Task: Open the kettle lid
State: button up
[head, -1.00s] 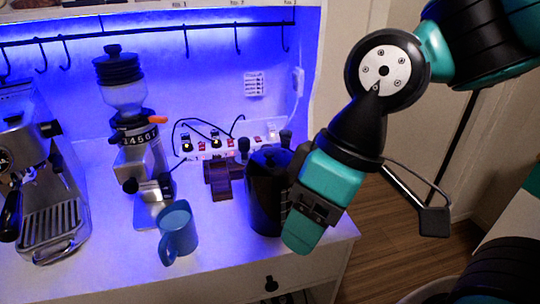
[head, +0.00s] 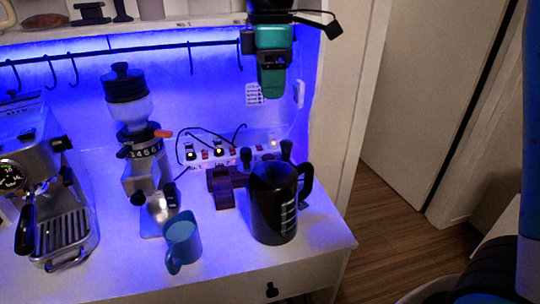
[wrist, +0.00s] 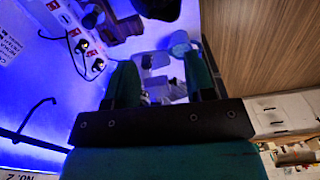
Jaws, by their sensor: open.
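The black kettle (head: 270,212) stands upright near the right front of the counter, its handle (head: 306,182) to the right. Its lid (head: 275,174) looks flat and closed on top. My gripper (head: 272,92) is high above the kettle, in front of the blue-lit back wall and well apart from it. In the wrist view my gripper (wrist: 163,80) has its two green fingers spread with nothing held between them. A dark round shape at the top edge of the wrist view may be the kettle, cut off.
A blue mug (head: 182,242), a grinder (head: 143,155) and an espresso machine (head: 52,195) stand left of the kettle. A brown stand (head: 222,186) and a power strip (head: 205,153) are behind it. A hook rail (head: 130,50) runs along the wall. Open floor lies right of the counter.

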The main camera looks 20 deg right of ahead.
aim_at(270, 166)
notch_tip(270, 166, down, 17)
jog(key=shift+f+p, duration=0.15)
jog(key=shift+p, duration=1.1)
grip_shut()
